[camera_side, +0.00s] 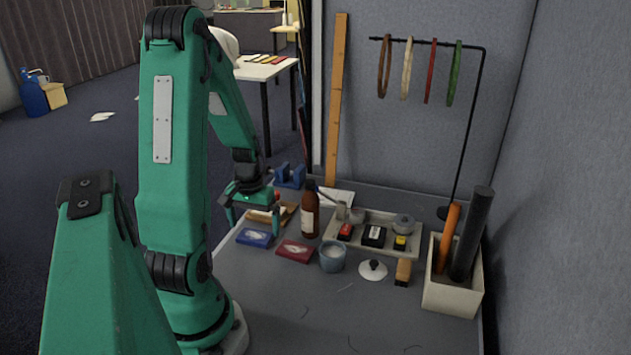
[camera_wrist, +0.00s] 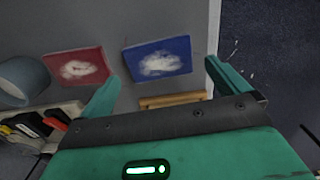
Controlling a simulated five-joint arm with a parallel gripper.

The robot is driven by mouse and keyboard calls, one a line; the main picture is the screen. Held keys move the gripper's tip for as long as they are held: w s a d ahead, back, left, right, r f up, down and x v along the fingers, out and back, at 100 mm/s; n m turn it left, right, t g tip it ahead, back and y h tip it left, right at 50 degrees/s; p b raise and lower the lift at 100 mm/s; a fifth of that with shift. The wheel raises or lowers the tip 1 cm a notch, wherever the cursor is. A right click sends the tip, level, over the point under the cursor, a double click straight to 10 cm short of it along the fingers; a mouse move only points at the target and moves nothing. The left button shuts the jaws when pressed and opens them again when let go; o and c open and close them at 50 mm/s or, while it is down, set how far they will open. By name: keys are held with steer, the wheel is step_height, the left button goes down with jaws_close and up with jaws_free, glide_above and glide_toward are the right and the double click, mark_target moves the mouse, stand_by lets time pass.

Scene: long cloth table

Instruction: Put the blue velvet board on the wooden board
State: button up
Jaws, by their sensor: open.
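The blue velvet board (camera_side: 254,238) lies flat on the table near its left edge, with a pale patch on top. In the wrist view the blue velvet board (camera_wrist: 157,58) shows ahead of and between my fingers. The wooden board (camera_side: 287,215) lies just behind it, partly hidden by my gripper. In the wrist view only a strip of the wooden board (camera_wrist: 173,98) shows above my gripper's body. My gripper (camera_side: 253,217) is open and empty, above the table around the wooden board. The fingers also show in the wrist view (camera_wrist: 161,73), wide apart.
A red board (camera_side: 295,250) lies right of the blue one. A brown bottle (camera_side: 310,212) stands close to my gripper's right. A grey cup (camera_side: 332,257), a tray of small items (camera_side: 385,248) and a blue vise (camera_side: 290,176) are nearby. The front table is mostly clear.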

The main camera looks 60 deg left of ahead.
mark_target(255, 238)
steer(key=shift+f, duration=1.25)
steer(key=c, duration=0.9)
